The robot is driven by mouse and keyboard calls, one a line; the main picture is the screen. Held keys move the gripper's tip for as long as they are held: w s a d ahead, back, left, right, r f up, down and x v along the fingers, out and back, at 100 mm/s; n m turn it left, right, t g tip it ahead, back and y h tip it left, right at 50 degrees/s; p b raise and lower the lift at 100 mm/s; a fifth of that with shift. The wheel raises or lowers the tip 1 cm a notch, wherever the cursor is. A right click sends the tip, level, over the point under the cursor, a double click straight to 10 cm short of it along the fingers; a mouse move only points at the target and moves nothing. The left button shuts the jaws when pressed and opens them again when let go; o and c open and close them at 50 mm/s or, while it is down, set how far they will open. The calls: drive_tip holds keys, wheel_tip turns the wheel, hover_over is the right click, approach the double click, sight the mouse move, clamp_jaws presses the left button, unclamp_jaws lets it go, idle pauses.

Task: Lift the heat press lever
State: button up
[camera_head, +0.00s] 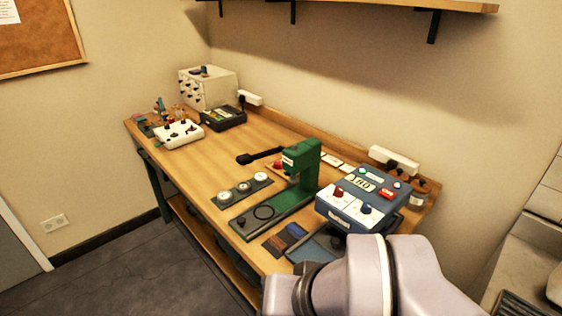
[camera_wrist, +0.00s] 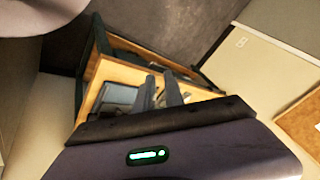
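A green press (camera_head: 303,165) stands on the wooden table, right of its middle, on a long green base (camera_head: 290,203). A black lever-like handle (camera_head: 258,156) extends left from near its head, roughly level. Whether it joins the press is hard to tell. My gripper is outside the head view; only my pale arm shows at the lower right, in front of the table. In the wrist view my gripper (camera_wrist: 160,76) shows two dark fingers apart with nothing seen between them. It points toward the table from some distance, and I cannot make out the lever there.
A blue control box (camera_head: 362,197) with red and blue knobs stands right of the press. A grey strip with round dials (camera_head: 242,190) lies left of it. White and black boxes stand at the far left. A shelf (camera_head: 350,5) hangs above; the table's middle left is clear.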

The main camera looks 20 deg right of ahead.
drive_tip(key=w+d+f+m+g+y, duration=0.1)
drive_tip(key=d+f+m, duration=0.1)
drive_tip(key=w+d+f+m+g, duration=0.1)
drive_tip(key=d+f+m, duration=0.1)
drive_tip(key=w+d+f+m+g+y+p, duration=0.1)
drive_tip(key=d+f+m, duration=0.1)
drive_tip(key=d+m, duration=0.1)
drive_tip(key=shift+w+d+y, duration=0.1)
drive_tip(key=shift+w+y, duration=0.2)
drive_tip(key=shift+w, duration=0.05)
clamp_jaws()
drive_tip(key=s+d+f+m+t, duration=0.1)
drive_tip(key=d+f+m+t, duration=0.4)
drive_tip(key=d, duration=0.3)
drive_tip(key=s+d+f+m+t+p, duration=0.15)
drive_tip(key=d+f+m, duration=0.25)
drive_tip(key=d+m, duration=0.4)
drive_tip(key=s+d+f+m+t, duration=0.2)
drive_tip(key=d+f+m+t, duration=0.25)
drive_tip(key=d, duration=0.45)
drive_tip(key=w+a+b, duration=0.3)
drive_tip(key=w, duration=0.6)
drive_tip(key=shift+a+r, duration=0.25)
drive_tip(key=shift+a, duration=0.05)
drive_tip(key=shift+r+m, duration=0.15)
drive_tip(key=shift+m, duration=0.1)
